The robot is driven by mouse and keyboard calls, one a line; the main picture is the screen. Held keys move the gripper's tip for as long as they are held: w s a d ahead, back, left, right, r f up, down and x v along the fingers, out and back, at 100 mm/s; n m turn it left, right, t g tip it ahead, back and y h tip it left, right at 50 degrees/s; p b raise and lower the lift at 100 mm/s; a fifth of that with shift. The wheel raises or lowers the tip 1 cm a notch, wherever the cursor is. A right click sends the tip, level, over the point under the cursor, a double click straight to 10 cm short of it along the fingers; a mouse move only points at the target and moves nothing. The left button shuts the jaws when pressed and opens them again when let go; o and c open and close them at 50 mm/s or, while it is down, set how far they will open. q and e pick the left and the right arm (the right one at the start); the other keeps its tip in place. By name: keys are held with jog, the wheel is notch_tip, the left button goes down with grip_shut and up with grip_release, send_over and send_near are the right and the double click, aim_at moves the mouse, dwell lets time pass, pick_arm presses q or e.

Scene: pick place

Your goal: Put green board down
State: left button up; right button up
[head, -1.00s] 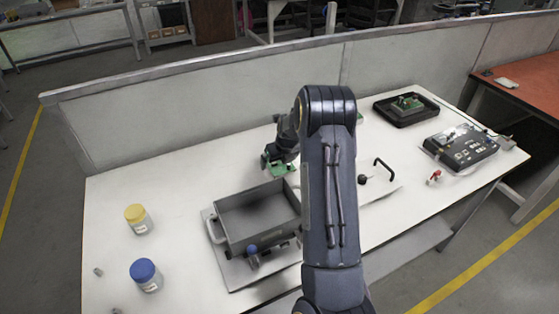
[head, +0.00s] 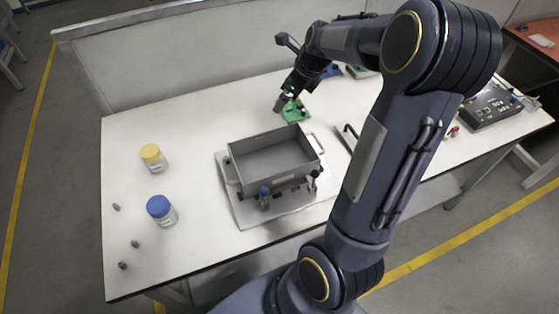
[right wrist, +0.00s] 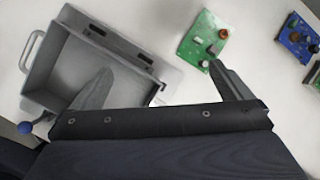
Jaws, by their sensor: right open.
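The green board (head: 295,111) lies on the white table just behind the grey box. In the right wrist view the green board (right wrist: 203,38) looks flat on the table, with a reddish-brown round part on it. My right gripper (head: 284,101) is at the board in the head view. In the right wrist view my right gripper (right wrist: 160,77) has its fingers wide apart with nothing between them. One fingertip is close to the board's near edge; whether it touches, I cannot tell. My left gripper is out of view.
The grey box (head: 235,172) stands open and empty on a plate in front of the board. A blue board (right wrist: 297,38) lies to the right. Yellow-lidded (head: 151,153) and blue-lidded (head: 159,207) jars stand at left. A dark device (head: 490,106) is at far right. The back-left table is clear.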

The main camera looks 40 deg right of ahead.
jog(key=s+a+r+n+y, duration=0.1)
jog(key=s+a+r+n, duration=0.2)
jog(key=s+a+n, duration=0.3)
jog(key=s+a+r+n+y, duration=0.2)
jog(key=s+a+r+n, duration=0.15)
jog(key=a+n, duration=0.45)
jog(key=s+a+f+n, duration=0.3)
jog(key=s+a+n, duration=0.6)
jog(key=n, duration=0.7)
jog(key=s, duration=0.3)
jog(key=shift+s+a+f, duration=0.2)
jog(key=shift+f, duration=0.1)
jog(key=shift+s+d+t, duration=0.1)
jog(key=shift+t, duration=0.2)
